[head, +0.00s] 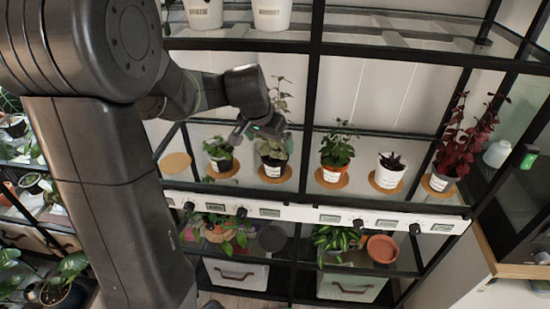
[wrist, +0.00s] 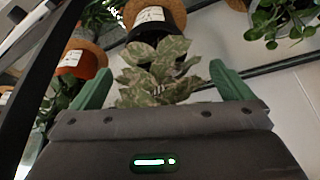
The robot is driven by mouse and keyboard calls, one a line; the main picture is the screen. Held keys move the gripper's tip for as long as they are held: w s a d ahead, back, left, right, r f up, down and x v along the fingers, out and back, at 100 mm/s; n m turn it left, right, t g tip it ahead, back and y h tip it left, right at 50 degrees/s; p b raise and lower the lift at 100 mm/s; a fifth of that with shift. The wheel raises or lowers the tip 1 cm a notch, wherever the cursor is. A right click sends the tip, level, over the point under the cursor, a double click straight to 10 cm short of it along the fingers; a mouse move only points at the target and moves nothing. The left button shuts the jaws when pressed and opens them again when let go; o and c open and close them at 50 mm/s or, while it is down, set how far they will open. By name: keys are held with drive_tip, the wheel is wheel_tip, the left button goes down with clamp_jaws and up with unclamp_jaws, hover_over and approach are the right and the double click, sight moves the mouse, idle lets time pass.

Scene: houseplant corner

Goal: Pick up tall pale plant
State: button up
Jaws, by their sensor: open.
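The tall pale plant (head: 273,152) stands on the shelf in a dark pot with a white label, on a round cork mat (head: 275,178). Its thin top stem rises behind my gripper (head: 262,134). In the wrist view its pale mottled leaves (wrist: 158,66) lie between and beyond the green fingers of my gripper (wrist: 162,88), and its pot (wrist: 150,17) is at the top. My gripper is open, with nothing clamped. I cannot tell whether the fingers touch the leaves.
A small green plant (head: 219,150) stands close on the left and a plant in an orange pot (head: 335,155) on the right. A bare cork mat (head: 174,164) lies at far left. Black shelf posts (head: 311,110) and the upper shelf's edge (head: 380,55) bound the space.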

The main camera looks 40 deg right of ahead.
sight(276, 156)
drive_tip(key=x, duration=0.4)
drive_tip(key=p+x, duration=0.1)
drive_tip(key=x, duration=0.2)
drive_tip(key=shift+s+f, duration=0.2)
drive_tip(key=shift+s, duration=0.1)
drive_tip(key=c, duration=1.1)
